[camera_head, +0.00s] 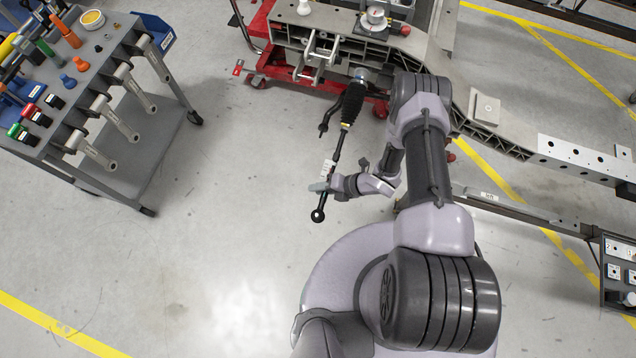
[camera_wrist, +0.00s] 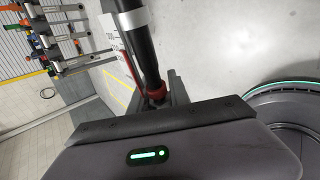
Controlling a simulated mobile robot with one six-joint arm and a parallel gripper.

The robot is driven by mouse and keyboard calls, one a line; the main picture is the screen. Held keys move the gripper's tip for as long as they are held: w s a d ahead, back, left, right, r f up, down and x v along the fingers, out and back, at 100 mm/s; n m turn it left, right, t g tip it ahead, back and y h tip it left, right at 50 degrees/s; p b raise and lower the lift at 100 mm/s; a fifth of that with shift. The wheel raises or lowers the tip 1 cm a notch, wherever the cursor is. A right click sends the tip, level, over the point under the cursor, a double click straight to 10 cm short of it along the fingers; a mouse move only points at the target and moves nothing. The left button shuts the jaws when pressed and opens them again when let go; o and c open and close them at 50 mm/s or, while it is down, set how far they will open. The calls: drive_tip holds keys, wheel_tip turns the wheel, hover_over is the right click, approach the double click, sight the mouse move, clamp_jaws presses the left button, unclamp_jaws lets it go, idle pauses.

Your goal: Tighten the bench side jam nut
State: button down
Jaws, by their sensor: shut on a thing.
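A steering tie rod runs down from the chassis. It has a black ribbed boot (camera_head: 352,103), a slim dark shaft (camera_head: 340,146) with a white tag (camera_head: 328,168), and a round end (camera_head: 318,215). My gripper (camera_head: 322,187) comes from the right and is shut on the rod near its lower end. In the wrist view the dark rod (camera_wrist: 135,35) carries a silver band and a reddish collar (camera_wrist: 156,92) beside my gripper's dark edge. The jam nut cannot be made out clearly, and the jaws' contact is mostly hidden.
A grey tool cart (camera_head: 150,165) with several hanging wrenches (camera_head: 118,120) stands at the left. The chassis beam (camera_head: 510,143) extends right from a red stand (camera_head: 262,80). A control box (camera_head: 618,270) is at the right edge. The floor between cart and rod is clear.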

drive_tip(key=shift+d+f+m+g+h+p, duration=0.2)
drive_tip(key=shift+h+p, duration=0.4)
drive_tip(key=shift+h, duration=0.2)
drive_tip(key=shift+d+f+m+g+h+p, duration=0.1)
drive_tip(key=shift+d+m+h+p, duration=0.1)
drive_tip(key=shift+h+p, duration=0.5)
drive_tip(key=shift+h, duration=0.3)
drive_tip(key=c, duration=1.2)
unclamp_jaws()
drive_tip(key=p+v, duration=0.3)
drive_tip(key=v, duration=1.4)
drive_tip(key=shift+r+p, duration=0.2)
drive_tip(key=shift+p, duration=0.2)
drive_tip(key=shift+d, duration=0.15)
